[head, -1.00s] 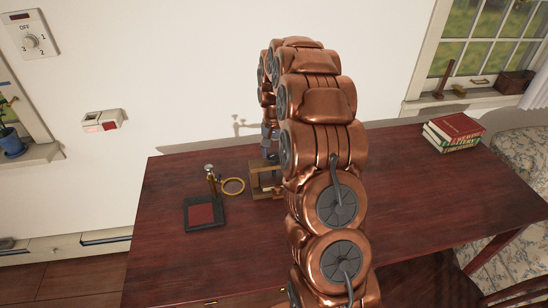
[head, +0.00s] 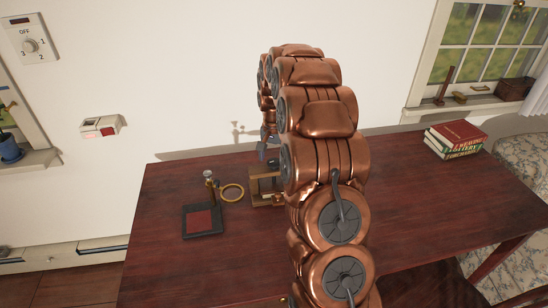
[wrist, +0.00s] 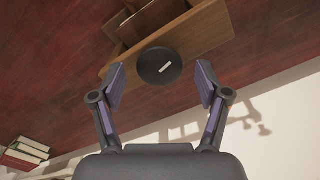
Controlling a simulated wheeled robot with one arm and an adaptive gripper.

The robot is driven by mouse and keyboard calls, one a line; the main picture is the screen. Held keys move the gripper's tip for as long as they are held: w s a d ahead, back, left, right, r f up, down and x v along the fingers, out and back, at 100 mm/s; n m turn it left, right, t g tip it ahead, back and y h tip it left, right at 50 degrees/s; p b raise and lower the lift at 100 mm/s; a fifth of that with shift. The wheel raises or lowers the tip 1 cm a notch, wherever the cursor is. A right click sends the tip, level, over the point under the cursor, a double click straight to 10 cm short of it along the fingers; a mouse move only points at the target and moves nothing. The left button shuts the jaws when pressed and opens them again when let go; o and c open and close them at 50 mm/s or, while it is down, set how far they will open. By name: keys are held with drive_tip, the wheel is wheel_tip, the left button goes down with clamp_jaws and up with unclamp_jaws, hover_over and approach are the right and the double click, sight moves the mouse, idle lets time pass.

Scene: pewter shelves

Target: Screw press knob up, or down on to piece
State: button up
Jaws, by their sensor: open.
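The press is a small wooden frame (head: 257,200) on the dark red table; my arm hides its right part in the head view. In the wrist view its wooden beam (wrist: 205,38) crosses the upper middle. The press knob (wrist: 160,65) is a round black disc with a pale bar mark, at the beam's near edge. My gripper (wrist: 160,80) is open, one finger on each side of the knob with gaps visible on both sides. In the head view only a grey bit of my gripper (head: 263,151) shows above the press. The piece cannot be made out.
Left of the press stand a brass ring (head: 232,192) and a black base with a red pad (head: 202,221) and an upright post. Stacked books (head: 456,139) lie at the table's right. A wall (head: 200,70) runs close behind. The table's front left is clear.

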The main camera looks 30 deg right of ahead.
sight(274, 161)
drive_tip(key=shift+r, duration=0.1)
wheel_tip(274, 161, up, 12)
idle(0.6)
idle(0.5)
